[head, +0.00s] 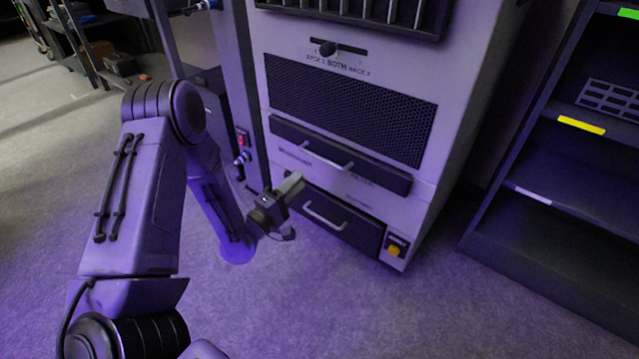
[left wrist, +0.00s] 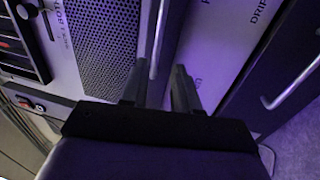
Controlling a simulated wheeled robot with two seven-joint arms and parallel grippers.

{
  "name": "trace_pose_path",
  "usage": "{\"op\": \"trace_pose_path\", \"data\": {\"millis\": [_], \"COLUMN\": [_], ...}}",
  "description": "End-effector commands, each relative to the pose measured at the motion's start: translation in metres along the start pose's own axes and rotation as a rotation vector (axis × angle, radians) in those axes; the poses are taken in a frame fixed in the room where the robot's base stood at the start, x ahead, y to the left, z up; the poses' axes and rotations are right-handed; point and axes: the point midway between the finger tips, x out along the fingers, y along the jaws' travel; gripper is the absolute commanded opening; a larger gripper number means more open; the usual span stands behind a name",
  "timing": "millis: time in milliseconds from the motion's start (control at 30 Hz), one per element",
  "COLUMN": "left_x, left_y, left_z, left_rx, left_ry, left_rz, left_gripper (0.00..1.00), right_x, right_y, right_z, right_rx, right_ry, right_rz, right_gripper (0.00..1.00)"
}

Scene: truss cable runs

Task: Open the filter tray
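The cabinet has two dark drawer fronts, one above the other, each with a pale bar handle. I take the upper one, just below the mesh panel, as the filter tray (head: 376,174); its lettering is too blurred to read surely. Its handle (head: 327,157) also shows in the left wrist view (left wrist: 158,40), lined up between my fingertips. My left gripper (head: 294,184) is in front of the cabinet, low and left of that handle in the head view. Its two fingers stand apart in the left wrist view (left wrist: 159,78), with nothing held. The tray looks closed. My right gripper is out of view.
The lower drawer (head: 352,228) has its own handle (head: 323,217), close to my left gripper in the head view. A slider knob (head: 328,49) sits above the mesh panel (head: 350,105). Dark shelving (head: 560,215) stands at the right. The floor in front is clear.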

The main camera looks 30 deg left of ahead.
Motion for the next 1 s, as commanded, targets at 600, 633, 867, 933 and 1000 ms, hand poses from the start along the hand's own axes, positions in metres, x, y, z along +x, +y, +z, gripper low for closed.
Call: {"op": "trace_pose_path", "data": {"millis": [600,633,867,933,1000], "left_x": [0.101,0.103,0.106,0.106,0.106], "left_y": [0.002,0.002,0.003,0.003,0.003], "left_z": [0.000,0.000,0.000,0.000,0.000], "left_rx": [-0.011,-0.011,-0.012,-0.012,-0.012], "left_ry": [-0.006,-0.006,-0.005,-0.005,-0.005], "left_rz": [0.014,0.013,0.012,0.012,0.012], "left_gripper": [0.30,0.30,0.30,0.24,0.01], "right_x": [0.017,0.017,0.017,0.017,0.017], "right_y": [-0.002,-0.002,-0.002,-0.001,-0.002], "right_z": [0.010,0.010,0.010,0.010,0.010], "right_rx": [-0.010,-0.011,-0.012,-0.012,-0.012], "right_ry": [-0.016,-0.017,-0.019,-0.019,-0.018], "right_rz": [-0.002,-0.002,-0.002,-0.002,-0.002], "right_gripper": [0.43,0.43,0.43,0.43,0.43]}}
